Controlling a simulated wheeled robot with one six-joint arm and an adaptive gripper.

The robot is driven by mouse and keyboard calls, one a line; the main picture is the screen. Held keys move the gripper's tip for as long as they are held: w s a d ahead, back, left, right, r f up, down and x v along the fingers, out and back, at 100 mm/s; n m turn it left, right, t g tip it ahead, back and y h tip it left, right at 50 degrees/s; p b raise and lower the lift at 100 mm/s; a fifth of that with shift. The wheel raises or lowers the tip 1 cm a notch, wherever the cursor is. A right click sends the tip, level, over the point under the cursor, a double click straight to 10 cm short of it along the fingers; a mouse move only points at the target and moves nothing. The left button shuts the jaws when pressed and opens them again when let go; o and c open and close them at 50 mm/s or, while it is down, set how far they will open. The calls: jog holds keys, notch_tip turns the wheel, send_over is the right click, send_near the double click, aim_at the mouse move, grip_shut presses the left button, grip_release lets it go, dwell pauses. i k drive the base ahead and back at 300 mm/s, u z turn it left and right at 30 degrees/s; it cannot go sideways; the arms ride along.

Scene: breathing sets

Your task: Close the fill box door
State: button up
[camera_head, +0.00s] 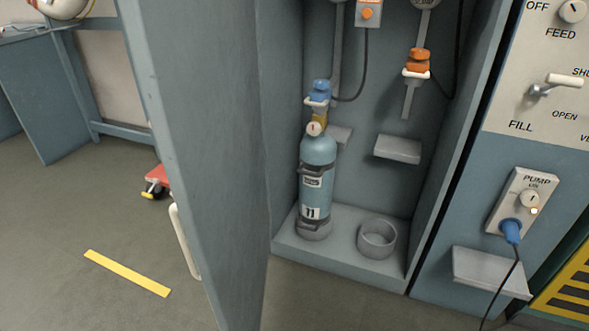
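The fill box door (205,130) is a blue-grey panel in the left middle of the view. It stands open, swung out toward me from the left side of the fill box (375,180). A white bar handle (185,242) shows at its lower left edge. Inside the box, a blue cylinder (318,165) marked 11 stands upright in the left holder, with a blue fitting on top. The right ring holder (377,238) is empty. My gripper is not in view.
Right of the box is a panel with a FILL lever (557,85), a PUMP switch (530,198) with a blue plug, and a small shelf (488,272). A red wheeled item (156,180) sits behind the door. The floor around the yellow strip (127,273) is clear.

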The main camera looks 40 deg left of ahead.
aim_at(196, 61)
jog(key=z, duration=1.25)
jog(key=k, duration=1.3)
jog(key=u, duration=2.4)
jog(key=i, duration=0.45)
jog(key=z, duration=0.05)
jog(key=k, duration=1.3)
jog(key=z, duration=0.4)
jog(key=i, duration=0.5)
jog(key=z, duration=0.05)
